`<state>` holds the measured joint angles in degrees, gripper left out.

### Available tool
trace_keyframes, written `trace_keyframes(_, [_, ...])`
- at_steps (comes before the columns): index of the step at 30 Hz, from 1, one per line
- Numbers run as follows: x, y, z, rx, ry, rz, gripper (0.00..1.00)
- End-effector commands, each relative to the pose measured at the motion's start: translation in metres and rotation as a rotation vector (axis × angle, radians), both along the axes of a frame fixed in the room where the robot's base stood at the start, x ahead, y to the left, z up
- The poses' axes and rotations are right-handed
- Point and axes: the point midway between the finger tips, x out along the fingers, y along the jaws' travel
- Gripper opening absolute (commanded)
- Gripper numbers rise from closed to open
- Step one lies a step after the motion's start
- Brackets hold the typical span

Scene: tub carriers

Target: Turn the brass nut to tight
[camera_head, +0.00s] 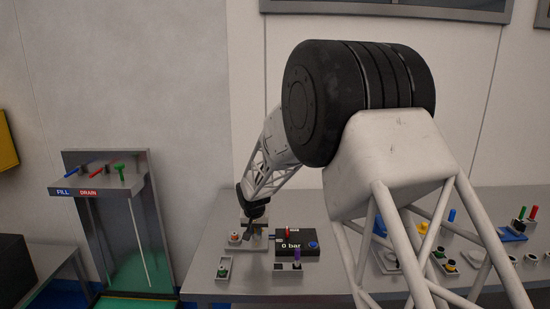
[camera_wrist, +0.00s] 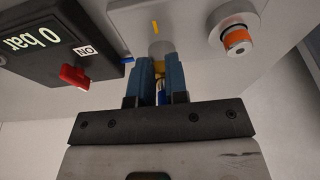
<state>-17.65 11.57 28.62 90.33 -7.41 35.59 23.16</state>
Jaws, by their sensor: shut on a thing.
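My gripper (camera_wrist: 159,75) points at a grey plate, its two blue fingers closed on a small fitting. A brass-yellow piece (camera_wrist: 160,72), which looks like the brass nut, shows between the fingertips, below a short grey cylinder (camera_wrist: 160,48). The fingers hide most of it. A small blue and white part (camera_wrist: 160,92) shows lower in the gap. A yellow mark (camera_wrist: 155,27) is on the plate (camera_wrist: 190,22) above the cylinder. In the head view my gripper (camera_head: 254,228) is low over the bench plate, and the nut cannot be made out.
Left of my fingers in the wrist view is a black box (camera_wrist: 50,40) reading "0 bar" with a red knob (camera_wrist: 74,76). A fitting with an orange ring (camera_wrist: 236,38) stands to the right. A purple-topped part (camera_head: 297,257) stands in front of the box.

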Motion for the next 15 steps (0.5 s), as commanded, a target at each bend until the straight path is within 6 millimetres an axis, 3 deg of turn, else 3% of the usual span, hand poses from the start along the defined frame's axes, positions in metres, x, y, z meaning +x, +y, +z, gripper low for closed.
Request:
trace_keyframes(1, [-0.007, 0.001, -0.018, -0.007, 0.024, 0.002, 0.00])
trace_keyframes(15, [-0.005, 0.011, -0.018, -0.006, 0.023, 0.004, 0.00])
